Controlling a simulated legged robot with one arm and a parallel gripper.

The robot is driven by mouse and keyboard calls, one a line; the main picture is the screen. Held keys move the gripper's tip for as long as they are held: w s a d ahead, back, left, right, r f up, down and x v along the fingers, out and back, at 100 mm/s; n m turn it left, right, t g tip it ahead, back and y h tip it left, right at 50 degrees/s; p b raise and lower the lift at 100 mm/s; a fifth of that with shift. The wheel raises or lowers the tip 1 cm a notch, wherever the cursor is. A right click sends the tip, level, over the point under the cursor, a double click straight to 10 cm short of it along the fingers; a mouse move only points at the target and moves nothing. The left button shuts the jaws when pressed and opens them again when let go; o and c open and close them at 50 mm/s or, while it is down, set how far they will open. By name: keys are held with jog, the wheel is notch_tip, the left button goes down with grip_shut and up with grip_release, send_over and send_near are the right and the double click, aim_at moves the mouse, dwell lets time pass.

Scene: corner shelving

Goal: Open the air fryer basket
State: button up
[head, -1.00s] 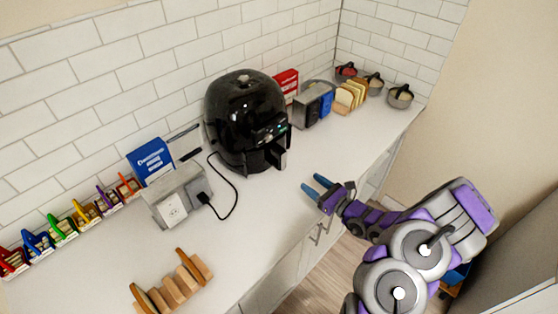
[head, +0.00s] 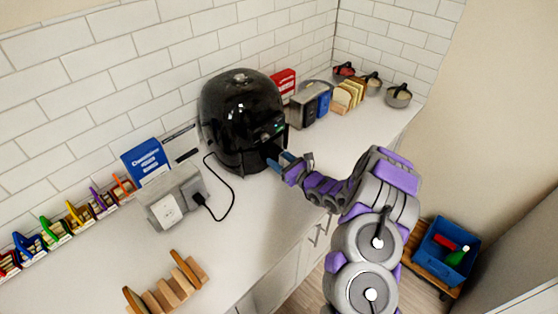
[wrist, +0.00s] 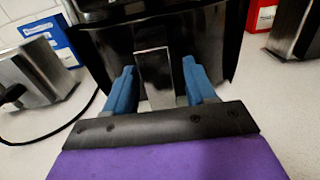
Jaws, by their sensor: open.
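The black air fryer (head: 240,112) stands on the white counter against the tiled wall. Its basket front (wrist: 113,50) fills the upper middle of the wrist view and looks closed. The basket handle (wrist: 153,70) is a shiny upright bar at the middle of that front. My gripper (head: 279,163) is at the front of the fryer. In the wrist view its two blue fingers (wrist: 158,82) are open, one on each side of the handle, with gaps between. In the head view the handle is mostly hidden behind my gripper.
A toaster (head: 311,106) and bread slices (head: 347,96) stand to the right. A wooden rack (head: 168,290) is in front. Counter right of the fryer's front is clear.

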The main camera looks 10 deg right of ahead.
jog(key=shift+d, duration=0.1)
jog(key=shift+c, duration=0.4)
grip_shut()
